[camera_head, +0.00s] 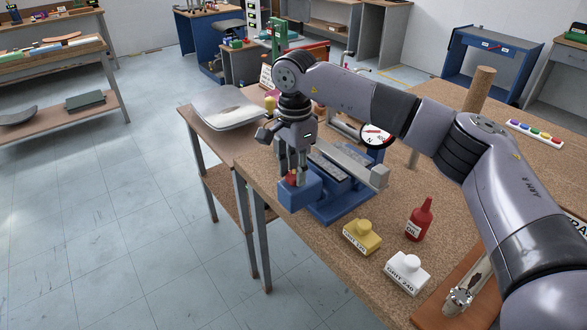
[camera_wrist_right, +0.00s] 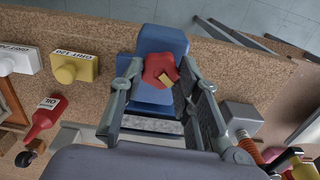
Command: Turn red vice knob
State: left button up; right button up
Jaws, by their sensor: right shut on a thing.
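The red vice knob (camera_wrist_right: 160,70) sits on top of the blue vice block (camera_wrist_right: 162,42), with a small yellow mark on its near edge. In the head view the knob (camera_head: 292,179) is mostly hidden behind my fingers. The blue vice (camera_head: 345,207) stands at the front edge of the cork-topped bench. My right gripper (camera_head: 297,178) points down over the block. In the wrist view its two fingers (camera_wrist_right: 160,75) stand on either side of the knob and are shut on it. My left gripper is not in view.
A yellow grit block (camera_head: 362,236), a white grit block (camera_head: 406,273) and a red oil bottle (camera_head: 419,220) stand right of the vice. A dial gauge (camera_head: 376,136) stands behind it. The floor at left is clear.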

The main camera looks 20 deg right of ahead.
jog(key=o, duration=0.8)
jog(key=shift+w+d+r, duration=0.15)
jog(key=shift+d+r, duration=0.05)
jog(key=shift+d, duration=0.05)
jog(key=shift+c, duration=0.2)
jog(key=o, duration=0.4)
jog(key=shift+d+f, duration=0.15)
jog(key=shift+f, duration=0.05)
jog(key=shift+a, duration=0.2)
notch_tip(320, 180, up, 12)
jog(key=shift+r, duration=0.1)
